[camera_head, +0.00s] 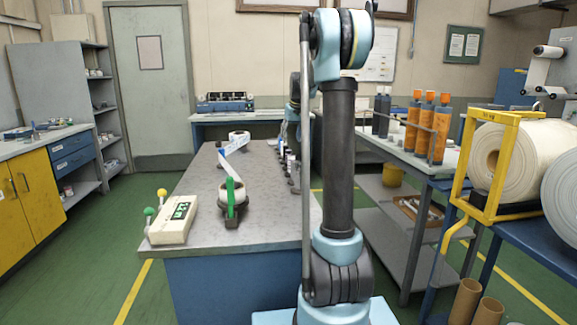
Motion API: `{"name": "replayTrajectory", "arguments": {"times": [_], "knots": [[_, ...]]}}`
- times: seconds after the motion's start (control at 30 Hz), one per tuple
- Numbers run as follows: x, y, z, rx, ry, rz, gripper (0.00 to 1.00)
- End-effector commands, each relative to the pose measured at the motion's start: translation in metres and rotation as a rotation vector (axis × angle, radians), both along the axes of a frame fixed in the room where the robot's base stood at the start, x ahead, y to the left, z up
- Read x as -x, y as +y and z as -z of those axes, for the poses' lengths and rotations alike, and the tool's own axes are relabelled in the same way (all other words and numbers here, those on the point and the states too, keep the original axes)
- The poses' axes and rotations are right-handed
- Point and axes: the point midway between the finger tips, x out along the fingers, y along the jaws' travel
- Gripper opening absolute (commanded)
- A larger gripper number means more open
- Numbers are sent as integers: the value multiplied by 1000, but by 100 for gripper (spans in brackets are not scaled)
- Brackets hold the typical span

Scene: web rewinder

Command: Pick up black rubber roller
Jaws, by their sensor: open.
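I cannot pick out a black rubber roller with certainty. My gripper (288,138) is at the far end of my arm, low over the far right part of the bench. It is small and partly hidden by my upright arm link. It is open, and I see nothing held in it.
The grey bench (200,182) bears a tape dispenser (232,205) with a green handle, and a white box (172,222) with a green display. On the right are orange-topped bottles (440,128) and a yellow frame (483,195) by large paper rolls (520,150). Green floor lies clear at left.

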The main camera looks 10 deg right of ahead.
Motion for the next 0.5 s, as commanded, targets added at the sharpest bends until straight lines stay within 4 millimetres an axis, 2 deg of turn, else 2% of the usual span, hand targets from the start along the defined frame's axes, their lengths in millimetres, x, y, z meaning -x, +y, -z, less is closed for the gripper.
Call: {"name": "replayTrajectory", "arguments": {"times": [0.3,0.5], "knots": [[-21,6,52,0,0,-2,50],[-29,8,74,0,0,-2,50]]}}
